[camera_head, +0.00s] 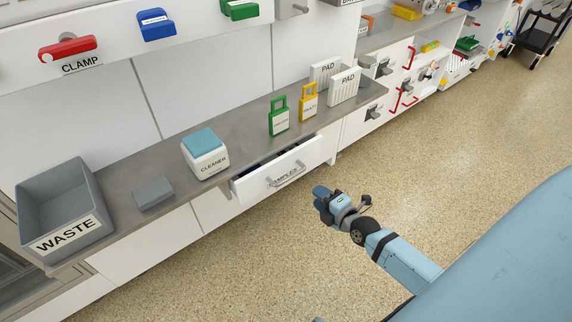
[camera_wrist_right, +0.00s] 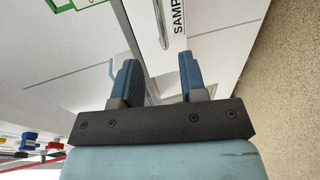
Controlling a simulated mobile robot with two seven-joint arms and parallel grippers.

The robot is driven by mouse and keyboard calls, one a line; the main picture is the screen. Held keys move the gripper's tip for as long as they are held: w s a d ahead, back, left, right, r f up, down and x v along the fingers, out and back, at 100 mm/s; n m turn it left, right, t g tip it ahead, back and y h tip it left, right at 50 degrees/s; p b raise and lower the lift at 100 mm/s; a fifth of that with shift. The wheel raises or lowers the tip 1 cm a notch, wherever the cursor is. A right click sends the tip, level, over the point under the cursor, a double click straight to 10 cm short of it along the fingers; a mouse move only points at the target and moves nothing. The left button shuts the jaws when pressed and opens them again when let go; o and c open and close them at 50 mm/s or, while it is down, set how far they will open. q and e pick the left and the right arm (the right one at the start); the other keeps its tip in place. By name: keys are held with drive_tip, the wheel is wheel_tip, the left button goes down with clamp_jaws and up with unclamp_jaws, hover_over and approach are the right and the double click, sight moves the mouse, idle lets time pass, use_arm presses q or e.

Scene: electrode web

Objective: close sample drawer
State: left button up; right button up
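The sample drawer (camera_head: 278,172) is a white drawer with a SAMPLES label and a bar handle (camera_head: 287,177), under the grey counter. It stands partly open, with a dark gap showing behind its front. My right gripper (camera_head: 320,198) is to the right of and in front of the drawer, apart from it. In the right wrist view, its two blue fingers (camera_wrist_right: 158,80) are spread with nothing between them, and the drawer front with its label (camera_wrist_right: 178,22) and handle (camera_wrist_right: 161,22) lies ahead. My left gripper is not in view.
On the counter stand a grey WASTE bin (camera_head: 88,238), a grey block (camera_head: 153,193), a CLEANER box (camera_head: 204,155), a green lock (camera_head: 279,117), a yellow lock (camera_head: 308,103) and two PAD blocks (camera_head: 345,87). The speckled floor (camera_head: 270,260) in front is clear.

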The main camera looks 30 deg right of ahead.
sight(292, 176)
drive_tip(key=b+x, duration=0.2)
drive_tip(key=x, duration=1.1)
drive_tip(key=shift+w+a, duration=0.1)
drive_tip(key=shift+w, duration=0.1)
clamp_jaws()
